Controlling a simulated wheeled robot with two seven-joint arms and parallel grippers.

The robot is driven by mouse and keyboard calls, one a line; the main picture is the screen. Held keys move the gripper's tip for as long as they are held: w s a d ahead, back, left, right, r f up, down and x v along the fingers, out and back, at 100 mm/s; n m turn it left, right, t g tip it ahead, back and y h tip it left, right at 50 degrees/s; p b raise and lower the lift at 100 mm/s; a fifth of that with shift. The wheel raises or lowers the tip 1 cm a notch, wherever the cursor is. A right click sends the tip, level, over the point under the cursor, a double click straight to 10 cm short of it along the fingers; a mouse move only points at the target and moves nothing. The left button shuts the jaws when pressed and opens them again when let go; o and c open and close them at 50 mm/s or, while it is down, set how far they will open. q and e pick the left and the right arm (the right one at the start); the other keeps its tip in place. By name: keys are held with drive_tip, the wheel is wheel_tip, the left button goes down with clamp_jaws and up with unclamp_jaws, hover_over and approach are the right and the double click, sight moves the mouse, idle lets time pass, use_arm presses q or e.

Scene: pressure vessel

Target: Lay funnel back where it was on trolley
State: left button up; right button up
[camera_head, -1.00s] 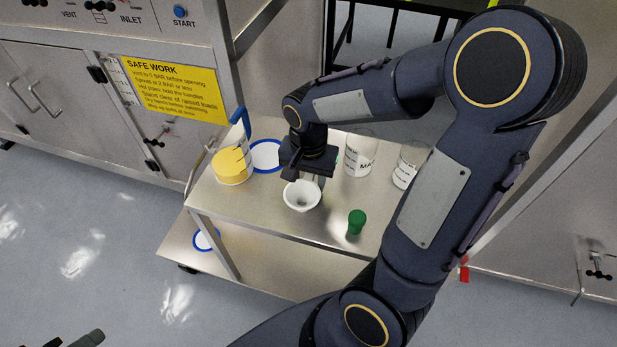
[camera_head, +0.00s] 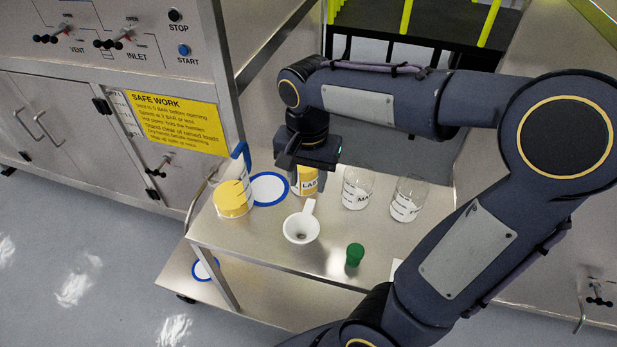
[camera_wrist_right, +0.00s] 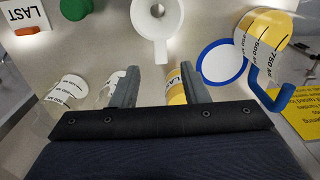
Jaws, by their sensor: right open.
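The white funnel (camera_head: 301,228) rests on the trolley's top shelf (camera_head: 270,250), with its handle pointing to the back. It also shows in the right wrist view (camera_wrist_right: 158,18), with its handle toward my fingers. My right gripper (camera_head: 305,174) is above the back of the trolley, behind the funnel. In the wrist view its two fingers (camera_wrist_right: 159,90) are apart with nothing between them, and the funnel handle lies clear beyond the tips. My left gripper is not in view.
A yellow-filled jug (camera_head: 233,197) and a blue-rimmed white disc (camera_head: 269,188) stand left of the funnel. A yellow labelled container (camera_head: 307,182) is partly hidden behind my right gripper. Two clear beakers (camera_head: 357,190) (camera_head: 408,199) and a green stopper (camera_head: 355,255) are to the right.

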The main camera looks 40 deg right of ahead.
drive_tip(key=s+a+f+n+t+y, duration=0.1)
drive_tip(key=s+a+n+t+y, duration=0.2)
drive_tip(key=s+a+n+t, duration=0.2)
drive_tip(key=s+n, duration=0.3)
drive_tip(key=s, duration=0.3)
drive_tip(key=shift+s+a+n+t+y, duration=0.3)
drive_tip(key=shift+s+a+y, duration=0.1)
drive_tip(key=shift+r, duration=0.1)
wheel_tip(320, 180, up, 4)
drive_tip(key=p, duration=0.3)
drive_tip(key=shift+p, duration=0.4)
drive_tip(key=shift+c, duration=0.5)
drive_tip(key=shift+s+d, duration=0.1)
